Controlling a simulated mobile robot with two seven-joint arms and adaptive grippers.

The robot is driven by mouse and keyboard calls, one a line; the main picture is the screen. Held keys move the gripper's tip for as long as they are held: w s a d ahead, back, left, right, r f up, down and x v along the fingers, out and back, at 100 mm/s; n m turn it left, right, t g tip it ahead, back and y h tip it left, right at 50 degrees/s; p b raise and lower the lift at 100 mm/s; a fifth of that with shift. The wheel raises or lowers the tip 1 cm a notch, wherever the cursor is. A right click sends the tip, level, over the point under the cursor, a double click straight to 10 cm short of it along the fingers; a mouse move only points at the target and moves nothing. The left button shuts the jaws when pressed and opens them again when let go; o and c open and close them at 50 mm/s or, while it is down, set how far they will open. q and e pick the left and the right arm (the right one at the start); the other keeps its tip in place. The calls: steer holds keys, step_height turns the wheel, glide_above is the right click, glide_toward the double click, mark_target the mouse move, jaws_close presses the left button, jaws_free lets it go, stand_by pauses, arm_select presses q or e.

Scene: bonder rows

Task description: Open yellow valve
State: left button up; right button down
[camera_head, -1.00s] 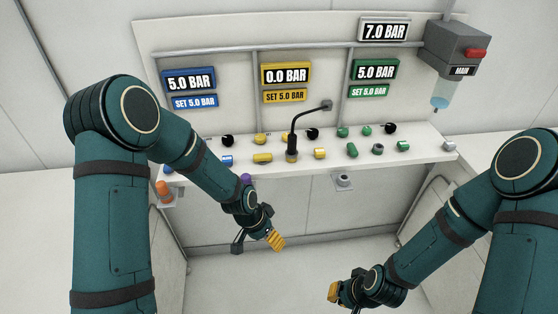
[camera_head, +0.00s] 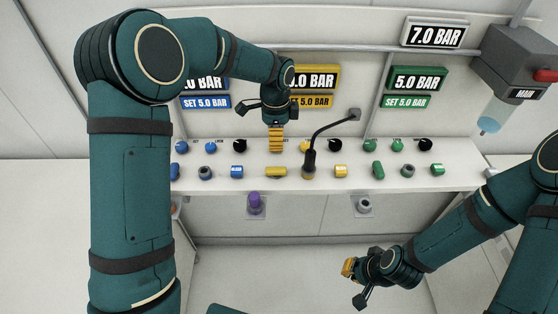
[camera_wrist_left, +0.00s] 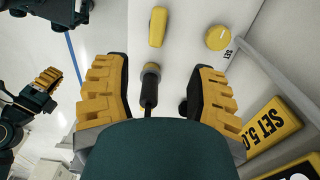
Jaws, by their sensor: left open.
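A yellow elongated valve handle (camera_head: 276,171) lies in the front row of the white ledge in the head view. A yellow knob (camera_head: 305,146) sits in the back row. My left gripper (camera_head: 276,140) is open above the back row, over the yellow section; it partly hides what is behind it. In the left wrist view, its two yellow ribbed fingers (camera_wrist_left: 158,78) stand apart, with a black stalk and yellow ring between them. A yellow elongated handle (camera_wrist_left: 157,27) and a round yellow knob (camera_wrist_left: 219,37) show beyond. My right gripper (camera_head: 352,279) is low at the right; its opening is unclear.
Blue knobs (camera_head: 207,173) are left on the ledge and green knobs (camera_head: 370,146) right. A black bent hose (camera_head: 325,130) rises beside the yellow handle. The yellow SET 5.0 sign (camera_head: 311,101) is behind. A grey box with a red switch (camera_head: 546,76) hangs at the right.

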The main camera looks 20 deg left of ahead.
mark_target(276, 169)
arm_select(q)
steer(key=f, duration=1.3)
steer(key=shift+s+f+b, duration=0.15)
steer(key=shift+s+b, duration=0.05)
steer(key=shift+b, duration=0.1)
jaws_close()
